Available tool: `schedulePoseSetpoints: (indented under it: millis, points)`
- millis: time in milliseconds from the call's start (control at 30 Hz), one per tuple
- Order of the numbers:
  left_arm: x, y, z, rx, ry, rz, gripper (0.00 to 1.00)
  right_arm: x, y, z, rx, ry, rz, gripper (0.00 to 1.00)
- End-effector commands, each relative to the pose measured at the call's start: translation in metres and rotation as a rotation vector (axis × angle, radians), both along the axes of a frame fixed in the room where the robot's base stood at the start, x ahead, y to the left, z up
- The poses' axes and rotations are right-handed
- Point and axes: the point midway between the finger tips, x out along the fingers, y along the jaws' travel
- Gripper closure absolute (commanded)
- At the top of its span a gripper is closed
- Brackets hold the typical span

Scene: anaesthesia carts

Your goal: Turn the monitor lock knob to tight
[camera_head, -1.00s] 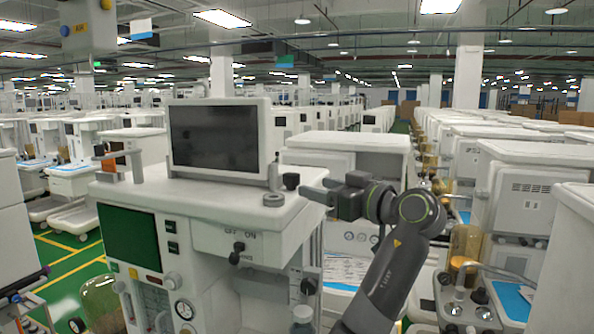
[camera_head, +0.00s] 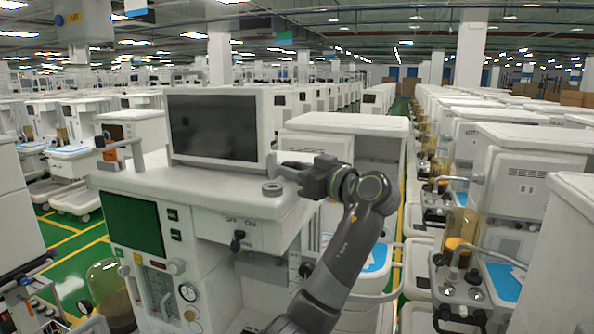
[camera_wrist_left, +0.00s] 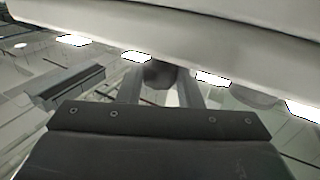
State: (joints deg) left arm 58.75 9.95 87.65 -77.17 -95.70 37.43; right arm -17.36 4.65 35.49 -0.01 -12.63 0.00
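The grey monitor (camera_head: 216,127) stands on top of the nearest white anaesthesia cart, its dark screen facing me. My left gripper (camera_head: 286,170) is at the lower right corner of the monitor in the head view and covers the lock knob there. In the left wrist view, a dark round knob (camera_wrist_left: 160,74) shows between the two fingers of my left gripper (camera_wrist_left: 161,88). The fingers are apart, one on each side of the knob; I cannot tell whether they touch it. The pale slab across the top hides part of that view. My right gripper is not in view.
A grey ring (camera_head: 272,189) sits on the cart top (camera_head: 200,187) just below my gripper. An OFF/ON switch (camera_head: 238,240) is on the cart front. Other white carts (camera_head: 345,124) stand close behind and to the right.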

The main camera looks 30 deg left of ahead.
Motion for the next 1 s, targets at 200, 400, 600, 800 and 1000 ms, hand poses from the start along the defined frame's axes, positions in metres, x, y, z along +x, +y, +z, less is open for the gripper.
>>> schedulePoseSetpoints:
  millis: [200,400,600,800,1000]
  points:
    - [0.0,0.0,-0.001,-0.001,-0.001,-0.008,0.91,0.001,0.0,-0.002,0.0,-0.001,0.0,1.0]
    - [-0.002,0.001,-0.002,-0.002,-0.004,-0.093,0.91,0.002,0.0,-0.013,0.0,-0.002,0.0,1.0]
    - [-0.003,0.001,0.001,0.001,-0.002,-0.139,0.91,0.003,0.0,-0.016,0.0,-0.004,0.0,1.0]
    - [-0.003,0.001,0.001,0.002,-0.001,-0.139,0.91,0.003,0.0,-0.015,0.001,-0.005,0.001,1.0]
    - [-0.003,0.001,0.001,0.001,-0.001,-0.138,0.46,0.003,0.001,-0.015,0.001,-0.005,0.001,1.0]
